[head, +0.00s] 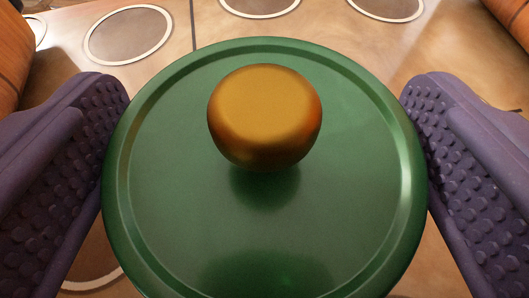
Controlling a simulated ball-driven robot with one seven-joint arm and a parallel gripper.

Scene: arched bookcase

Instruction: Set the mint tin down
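The mint tin (200,215) is seen from above in the head view as a round green lid with a raised rim. A round gold knob (265,115) stands on the lid, above its middle in the picture. My gripper (265,150) has a purple, studded finger pad on each side of the tin. Both pads meet the lid's edge, so it looks shut on the tin. The tin's side walls and underside are hidden beneath the lid, so I cannot tell whether its base touches the surface below.
Below is a tan, glossy surface (330,25) with several dark discs ringed in white, one at the upper left (128,35). A dark seam crosses it at the top. Orange-brown wooden parts stand at the upper left (12,55) and upper right (512,18) corners.

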